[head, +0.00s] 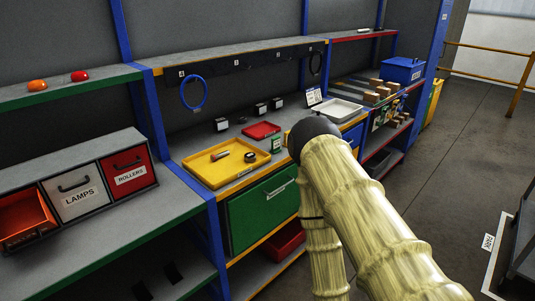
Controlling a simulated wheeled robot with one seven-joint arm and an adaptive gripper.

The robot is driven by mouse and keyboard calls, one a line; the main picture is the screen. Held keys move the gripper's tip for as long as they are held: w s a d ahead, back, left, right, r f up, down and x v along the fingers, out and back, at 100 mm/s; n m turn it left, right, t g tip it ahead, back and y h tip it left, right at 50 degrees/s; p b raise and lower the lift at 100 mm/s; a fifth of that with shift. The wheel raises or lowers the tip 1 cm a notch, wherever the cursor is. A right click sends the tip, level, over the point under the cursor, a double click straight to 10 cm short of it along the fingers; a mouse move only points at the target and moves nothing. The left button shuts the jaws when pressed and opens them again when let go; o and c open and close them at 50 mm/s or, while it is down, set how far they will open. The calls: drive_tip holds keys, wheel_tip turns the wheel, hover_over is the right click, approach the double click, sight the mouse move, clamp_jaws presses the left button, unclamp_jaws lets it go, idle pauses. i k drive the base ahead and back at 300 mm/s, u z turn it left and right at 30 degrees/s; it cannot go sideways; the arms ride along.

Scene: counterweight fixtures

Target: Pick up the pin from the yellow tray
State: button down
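The yellow tray (213,173) lies on the grey worktop in the middle of the head view. In it is a small rod-like piece (220,155), reddish with a greyish end, lying on its side toward the back. It may be the pin, but it is too small to be sure. A dark, short round piece (250,157) sits toward the tray's right side. My arm, in a pale yellow sleeve with a dark rounded joint, rises to the right of the tray. My gripper does not show.
A small red tray (261,130) and a small green-and-white item (276,145) stand just behind and right of the yellow tray. Small dark blocks line the back. A white tray (336,109) is farther right. A blue upright and bins labelled LAMPS and ROLLERS (128,172) are left.

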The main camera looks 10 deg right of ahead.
sight(213, 157)
drive_tip(key=z, duration=0.1)
drive_tip(key=k, duration=0.6)
drive_tip(key=u, duration=0.7)
drive_tip(key=i, duration=1.25)
drive_tip(key=z, duration=0.7)
